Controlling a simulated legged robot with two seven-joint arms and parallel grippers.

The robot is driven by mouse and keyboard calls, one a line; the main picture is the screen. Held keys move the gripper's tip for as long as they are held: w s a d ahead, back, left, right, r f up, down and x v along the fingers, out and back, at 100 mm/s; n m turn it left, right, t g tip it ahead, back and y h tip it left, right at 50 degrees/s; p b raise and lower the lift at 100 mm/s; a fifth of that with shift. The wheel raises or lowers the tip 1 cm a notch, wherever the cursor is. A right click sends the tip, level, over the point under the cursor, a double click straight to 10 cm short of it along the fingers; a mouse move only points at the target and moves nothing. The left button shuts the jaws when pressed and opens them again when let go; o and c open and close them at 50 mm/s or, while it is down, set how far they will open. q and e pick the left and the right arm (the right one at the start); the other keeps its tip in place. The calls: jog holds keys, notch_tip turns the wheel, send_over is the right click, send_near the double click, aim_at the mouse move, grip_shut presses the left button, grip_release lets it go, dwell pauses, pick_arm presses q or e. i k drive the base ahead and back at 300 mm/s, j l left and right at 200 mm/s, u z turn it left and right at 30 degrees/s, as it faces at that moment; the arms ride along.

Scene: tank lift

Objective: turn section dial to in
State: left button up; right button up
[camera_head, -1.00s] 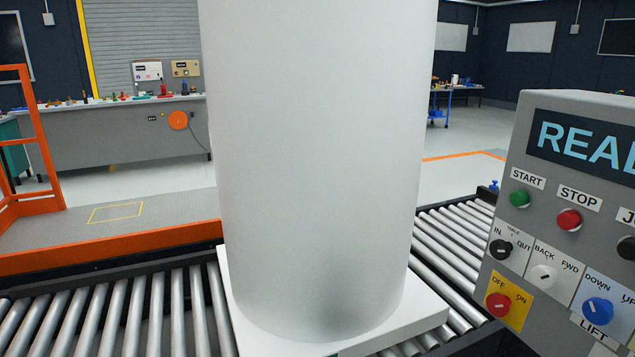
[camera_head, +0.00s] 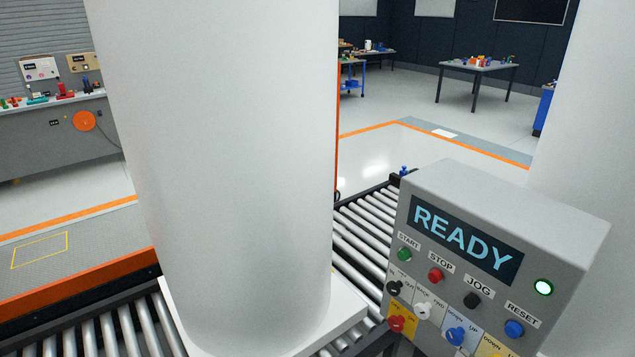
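The grey control panel (camera_head: 575,218) stands at the right, with a screen (camera_head: 466,238) reading READY. A small black dial (camera_head: 394,288) with IN and OUT marks sits at the panel's lower left, below the green START button (camera_head: 403,254). Its pointer is too small to tell which mark it is at. I cannot read a section label on it. Neither gripper is in view, and nothing of mine touches the panel.
A tall white cylinder (camera_head: 220,160) stands on a white square base on the roller conveyor (camera_head: 365,232), left of the panel. Another white rounded surface (camera_head: 590,120) rises behind the panel. STOP (camera_head: 435,274), JOG (camera_head: 472,300), RESET (camera_head: 514,328) and several knobs are close by.

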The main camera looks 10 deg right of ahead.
aim_at(393, 288)
jog(key=z, duration=1.4)
